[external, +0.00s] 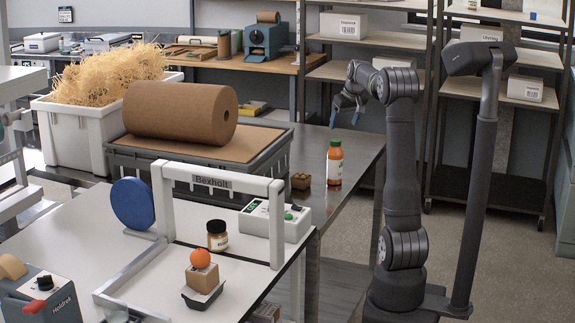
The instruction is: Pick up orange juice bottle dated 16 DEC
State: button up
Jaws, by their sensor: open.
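An orange juice bottle (334,163) with a green cap and a pale label stands upright on the dark metal table. The date on its label is too small to read. It is the only such bottle that I can make out. My gripper (345,117) is open and empty.
A small brown block (300,181) sits left of the bottle. A grey crate (200,159) with a large kraft paper roll (180,113) stands further left. A scale-like device (275,220), a brown jar (217,235) and a white frame (222,181) are in front.

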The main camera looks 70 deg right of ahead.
aim_at(334, 149)
jog(key=x, duration=0.8)
jog(key=shift+w+f, duration=0.2)
jog(key=shift+f, duration=0.1)
jog(key=shift+w+x, duration=0.1)
jog(key=shift+x, duration=1.2)
jog(key=shift+w+x, duration=0.15)
jog(key=shift+x, duration=1.2)
jog(key=shift+d+r, duration=0.1)
jog(key=shift+r, duration=0.05)
jog(key=c, duration=1.6)
